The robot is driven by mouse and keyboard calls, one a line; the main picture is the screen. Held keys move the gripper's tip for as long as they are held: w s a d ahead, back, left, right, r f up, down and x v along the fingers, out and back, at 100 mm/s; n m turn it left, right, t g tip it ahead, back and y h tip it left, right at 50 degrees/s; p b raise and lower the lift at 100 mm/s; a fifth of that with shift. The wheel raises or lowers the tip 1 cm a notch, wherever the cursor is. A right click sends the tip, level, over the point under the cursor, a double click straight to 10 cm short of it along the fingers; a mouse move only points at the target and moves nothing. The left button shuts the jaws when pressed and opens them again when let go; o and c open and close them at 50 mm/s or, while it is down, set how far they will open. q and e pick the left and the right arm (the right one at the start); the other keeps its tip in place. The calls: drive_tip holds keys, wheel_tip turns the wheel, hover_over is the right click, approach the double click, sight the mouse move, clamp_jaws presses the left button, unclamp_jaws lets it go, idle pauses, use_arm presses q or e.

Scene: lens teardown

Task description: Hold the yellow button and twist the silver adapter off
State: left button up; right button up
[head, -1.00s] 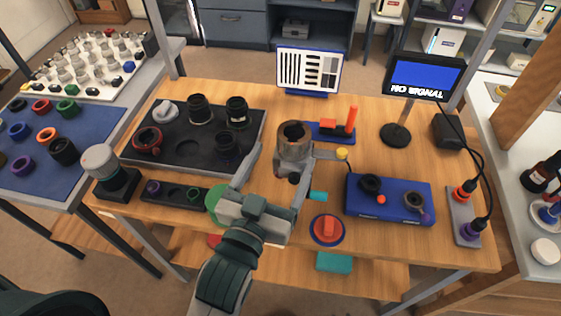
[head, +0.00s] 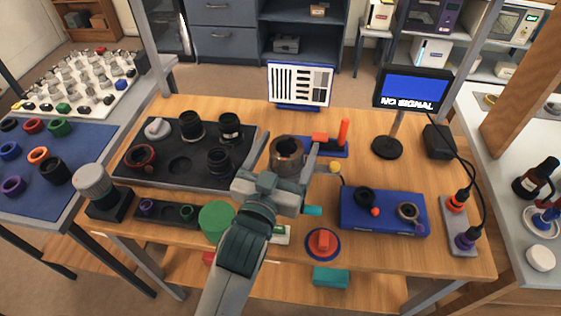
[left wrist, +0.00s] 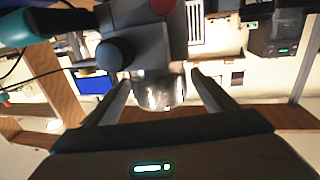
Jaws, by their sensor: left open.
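The silver adapter (head: 288,152) is a ring-shaped metal piece with a dark opening on top, standing at the middle of the bench. The yellow button (head: 334,167) sticks out just right of it. My left gripper (head: 287,147) is open, its fingers on either side of the adapter; its body hides the lower part of the stand. In the left wrist view the shiny adapter (left wrist: 158,90) lies between the two spread fingers (left wrist: 161,84), with a visible gap on each side. My right gripper is not in view.
A black tray (head: 135,176) with lens parts lies left. A blue box (head: 385,222) is at the right, near a red knob (head: 322,242). A blue holder with an orange post (head: 343,132) stands close behind the adapter. A monitor (head: 413,90) stands behind right.

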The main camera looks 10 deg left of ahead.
sight(291, 141)
use_arm(q)
drive_tip(key=shift+w+d, duration=0.2)
drive_tip(key=shift+w, duration=0.65)
drive_tip(key=shift+w+d, duration=0.15)
drive_tip(key=shift+w, duration=0.7)
drive_tip(key=c, duration=1.2)
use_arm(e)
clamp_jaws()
